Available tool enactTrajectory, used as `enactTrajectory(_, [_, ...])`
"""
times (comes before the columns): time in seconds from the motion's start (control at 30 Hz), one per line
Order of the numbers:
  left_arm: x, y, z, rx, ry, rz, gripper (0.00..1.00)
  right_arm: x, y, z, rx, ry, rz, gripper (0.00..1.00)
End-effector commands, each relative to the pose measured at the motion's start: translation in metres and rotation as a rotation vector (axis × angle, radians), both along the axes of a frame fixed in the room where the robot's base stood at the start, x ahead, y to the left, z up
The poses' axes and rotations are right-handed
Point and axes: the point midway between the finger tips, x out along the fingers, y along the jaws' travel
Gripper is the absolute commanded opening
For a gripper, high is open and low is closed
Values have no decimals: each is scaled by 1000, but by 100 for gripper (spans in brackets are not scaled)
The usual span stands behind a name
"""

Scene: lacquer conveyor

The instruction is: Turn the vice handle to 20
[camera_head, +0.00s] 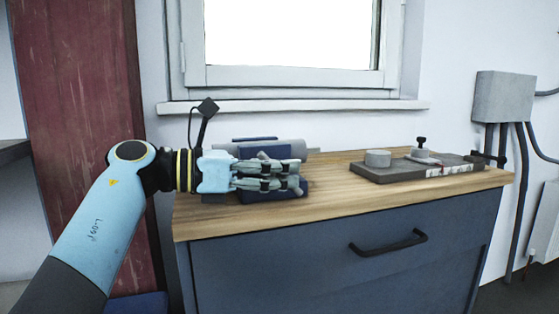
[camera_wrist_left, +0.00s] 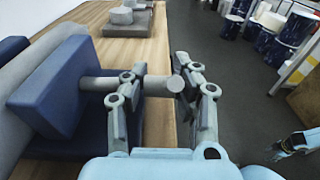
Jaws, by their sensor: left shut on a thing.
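The vice, with blue jaws and a grey cylindrical body, stands on the left part of the wooden worktop in the head view (camera_head: 262,152). Its blue jaw block fills the left of the left wrist view (camera_wrist_left: 60,88). A grey round bar with a knob end, the vice handle (camera_wrist_left: 157,86), sticks out from it. My left gripper (camera_head: 300,177) is in front of the vice, and its fingers (camera_wrist_left: 160,92) are shut on the handle. I see no scale or number. Part of what looks like my right gripper (camera_wrist_left: 297,144) shows at the right edge of the wrist view; its fingers are unclear.
A dark grey plate (camera_head: 375,176) with a round grey block (camera_head: 378,158) and a black-knobbed clamp (camera_head: 421,148) lies on the right of the worktop (camera_head: 335,200). The cabinet front has a black handle (camera_head: 390,243). The worktop between vice and plate is clear.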

Motion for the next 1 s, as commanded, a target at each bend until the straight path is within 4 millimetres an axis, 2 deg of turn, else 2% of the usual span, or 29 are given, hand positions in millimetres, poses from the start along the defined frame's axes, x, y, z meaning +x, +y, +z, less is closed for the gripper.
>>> enactTrajectory(0.03, [1,0,9,30,3,3,0,-1,6,10,7,-5,-4,44])
enactTrajectory(0.33, [1,-1,11,242,71,3,0,-21,23,45,28,-14,-13,44])
enactTrajectory(0.6, [1,-2,7,404,125,2,0,-9,21,74,26,-34,-11,44])
enactTrajectory(1.0, [2,-2,2,504,158,3,0,-5,22,88,26,-41,-11,44])
